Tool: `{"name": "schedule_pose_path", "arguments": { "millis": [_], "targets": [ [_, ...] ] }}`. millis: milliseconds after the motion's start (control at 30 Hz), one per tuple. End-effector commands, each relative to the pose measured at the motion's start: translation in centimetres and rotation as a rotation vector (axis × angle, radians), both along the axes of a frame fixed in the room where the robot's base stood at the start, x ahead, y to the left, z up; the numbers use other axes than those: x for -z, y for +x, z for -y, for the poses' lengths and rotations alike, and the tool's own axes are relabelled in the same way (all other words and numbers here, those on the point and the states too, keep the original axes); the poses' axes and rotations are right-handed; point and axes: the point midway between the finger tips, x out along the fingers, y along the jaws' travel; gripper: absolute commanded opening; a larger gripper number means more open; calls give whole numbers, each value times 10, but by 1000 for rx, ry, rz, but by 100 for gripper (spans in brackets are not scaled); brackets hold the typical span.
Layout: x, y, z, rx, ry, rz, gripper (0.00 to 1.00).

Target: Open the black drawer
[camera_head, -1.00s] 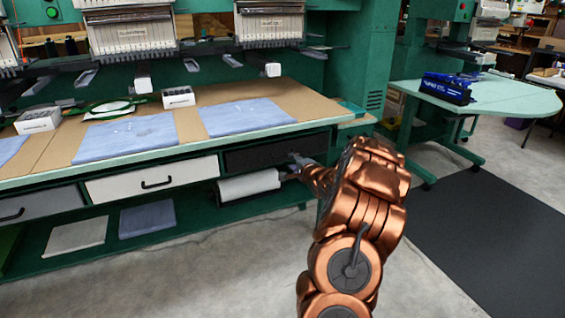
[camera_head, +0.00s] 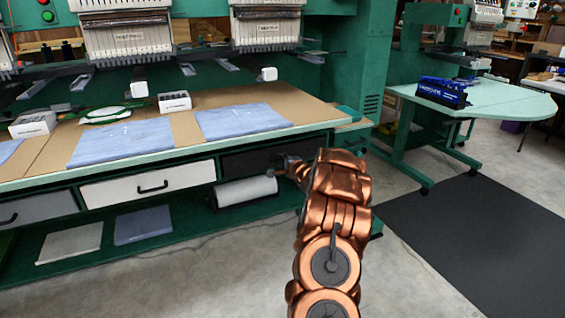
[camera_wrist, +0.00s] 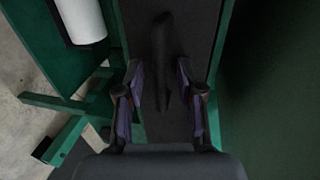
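The black drawer (camera_head: 243,161) is under the right end of the long work table, its front looking flush with the frame. It also shows in the wrist view (camera_wrist: 198,28), with its dark bar handle (camera_wrist: 162,45) running away from my gripper. My gripper (camera_head: 284,163) is at the right part of the drawer front, small and partly hidden by my arm in the head view. In the wrist view my gripper (camera_wrist: 159,72) is open, one finger on each side of the handle's near part. Gaps show on both sides; no firm grip is visible.
A white roll (camera_head: 246,190) hangs just below the drawer; it also shows in the wrist view (camera_wrist: 82,18). A white drawer (camera_head: 120,188) is to the left. The green table frame (camera_wrist: 65,105) is close beside my gripper. Open floor (camera_head: 420,285) lies at right.

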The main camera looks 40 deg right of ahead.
Motion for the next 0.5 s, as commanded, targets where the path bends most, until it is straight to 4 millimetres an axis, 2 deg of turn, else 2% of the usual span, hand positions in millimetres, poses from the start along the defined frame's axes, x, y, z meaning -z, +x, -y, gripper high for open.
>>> {"name": "schedule_pose_path", "arguments": {
  "millis": [200, 500],
  "targets": [
    [0, 0, 0, 0, 0, 0, 35],
    [0, 0, 0, 0, 0, -1, 4]
  ]
}}
